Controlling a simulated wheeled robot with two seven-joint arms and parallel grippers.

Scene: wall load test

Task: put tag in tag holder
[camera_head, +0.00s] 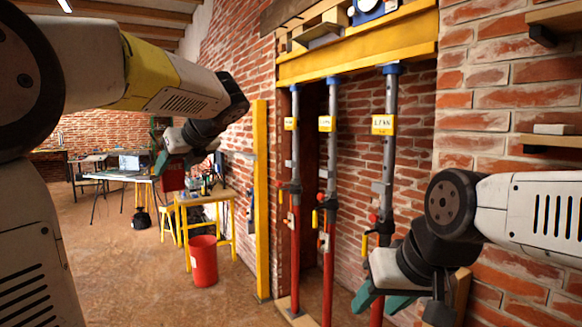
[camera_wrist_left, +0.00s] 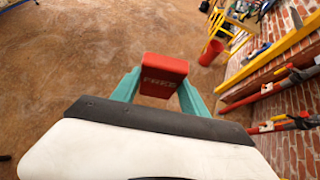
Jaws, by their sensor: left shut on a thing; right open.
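My left gripper (camera_head: 165,166) is shut on a red tag (camera_head: 172,181) and holds it in the air, left of the wall props. In the left wrist view the red tag (camera_wrist_left: 163,76) has pale lettering that looks like "FREE" and sits between the teal fingers of the left gripper (camera_wrist_left: 158,88). My right gripper (camera_head: 382,301) is open and empty at the lower right, in front of the right prop. Yellow plates (camera_head: 383,124) with dark lettering are on the upper props. I cannot tell which part is the tag holder.
Three props (camera_head: 388,160) with red lower tubes stand under a yellow beam (camera_head: 355,50) in a brick wall opening. A yellow post (camera_head: 261,190) stands left of them. A red bucket (camera_head: 203,262) and a yellow-framed table (camera_head: 205,199) are further left. The floor at left is open.

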